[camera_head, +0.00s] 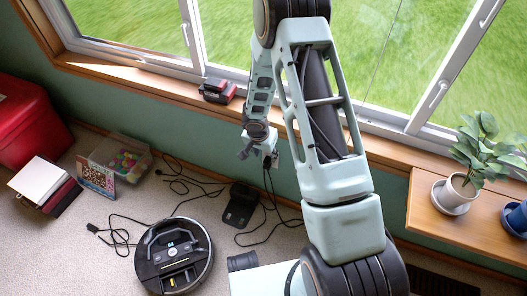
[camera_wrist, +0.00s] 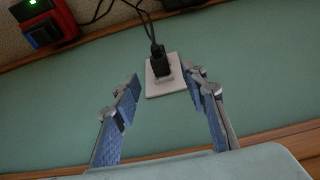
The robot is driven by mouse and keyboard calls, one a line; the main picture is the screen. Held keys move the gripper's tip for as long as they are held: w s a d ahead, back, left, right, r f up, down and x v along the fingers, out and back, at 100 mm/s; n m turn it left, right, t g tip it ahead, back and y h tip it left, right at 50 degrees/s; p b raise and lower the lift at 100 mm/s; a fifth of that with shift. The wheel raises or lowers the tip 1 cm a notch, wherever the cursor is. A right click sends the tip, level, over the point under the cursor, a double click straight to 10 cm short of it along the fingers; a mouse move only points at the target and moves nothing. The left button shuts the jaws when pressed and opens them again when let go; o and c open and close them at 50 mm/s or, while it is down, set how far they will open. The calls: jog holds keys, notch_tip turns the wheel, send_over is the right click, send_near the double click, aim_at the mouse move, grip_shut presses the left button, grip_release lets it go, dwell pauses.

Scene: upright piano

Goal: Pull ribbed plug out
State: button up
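A black plug (camera_wrist: 160,62) sits in a white wall outlet plate (camera_wrist: 152,88), with black cords running up from it in the wrist view. I cannot make out ribs on it at this size. My gripper (camera_wrist: 165,80) is open and empty, its two blue-padded fingers spread to either side of the outlet in that view. The fingers do not appear to touch the plug. In the head view my gripper (camera_head: 247,148) is close to the wall beside the outlet (camera_head: 275,158), below the window sill.
Black cords (camera_head: 268,205) run down to a black dock (camera_head: 240,205) on the carpet. A round robot vacuum (camera_head: 173,257) sits nearby. A red and black device (camera_head: 217,91) stands on the sill. A potted plant (camera_head: 455,192) stands on a wooden shelf at right.

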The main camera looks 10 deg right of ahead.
aim_at(267, 161)
jog(key=b+x, duration=0.1)
jog(key=x, duration=0.5)
grip_shut()
dwell(0.5)
